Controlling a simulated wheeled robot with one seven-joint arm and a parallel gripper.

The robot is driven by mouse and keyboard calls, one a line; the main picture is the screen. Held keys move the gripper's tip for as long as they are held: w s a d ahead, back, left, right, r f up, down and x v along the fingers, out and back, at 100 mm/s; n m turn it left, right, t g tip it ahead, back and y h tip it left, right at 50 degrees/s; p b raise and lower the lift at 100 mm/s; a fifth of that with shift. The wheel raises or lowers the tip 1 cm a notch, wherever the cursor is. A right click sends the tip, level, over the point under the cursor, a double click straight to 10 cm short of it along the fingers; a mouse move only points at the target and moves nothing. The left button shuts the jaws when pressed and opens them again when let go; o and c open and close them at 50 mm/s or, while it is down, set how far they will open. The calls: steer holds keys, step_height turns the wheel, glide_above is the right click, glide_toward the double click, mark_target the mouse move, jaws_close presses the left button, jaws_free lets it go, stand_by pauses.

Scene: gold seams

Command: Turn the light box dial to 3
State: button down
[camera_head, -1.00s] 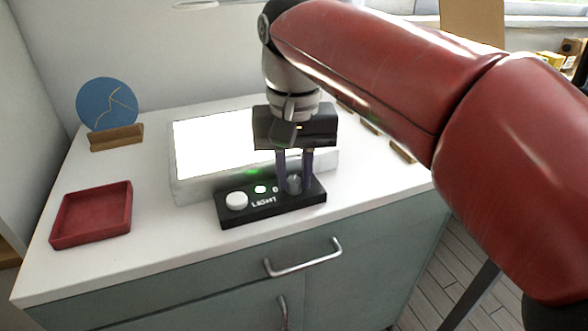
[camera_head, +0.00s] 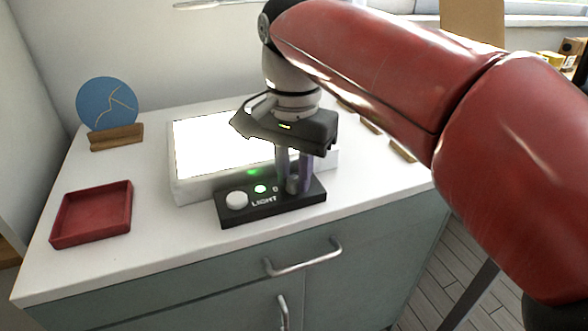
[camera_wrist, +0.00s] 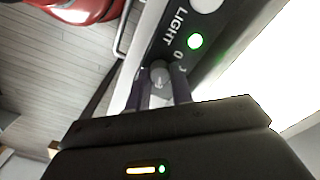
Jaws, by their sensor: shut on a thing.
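The light box (camera_head: 185,190) has a bright white lit top and stands on the white counter. Its black control panel (camera_head: 240,212) lies along its front, with a white round button, a green light and the word LIGHT. The dial (camera_head: 293,184) is a small grey knob at the right part of the panel; it also shows in the wrist view (camera_wrist: 159,76). My gripper (camera_head: 296,178) points down with its fingers shut on the dial, one on each side. A "0" shows beside the dial; the other numbers are mostly hidden by the fingers, so I cannot read the setting.
A red square tray (camera_head: 92,240) lies at the left front of the counter. A blue plate with gold seams (camera_head: 107,104) stands in a wooden holder behind it. Small wooden blocks (camera_head: 402,151) lie at the right. A drawer handle (camera_head: 303,258) juts out below the counter edge.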

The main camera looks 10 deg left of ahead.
mark_target(294, 179)
stand_by(0.4)
steer(key=c, duration=1.2)
jaws_free()
steer(key=shift+c, duration=0.2)
steer(key=shift+r, duration=3.9)
steer(key=s+d+f+n+t, duration=0.1)
steer(key=s+d+f, duration=0.3)
steer(key=d+f, duration=0.6)
steer(key=s+d+f+n+t, duration=0.2)
steer(key=s+d+f+t, duration=0.2)
steer(key=d+f, duration=0.6)
steer(key=s+d, duration=0.1)
steer(key=d, duration=0.2)
steer(key=shift+f+n+t, duration=0.3)
steer(key=shift+f, duration=0.05)
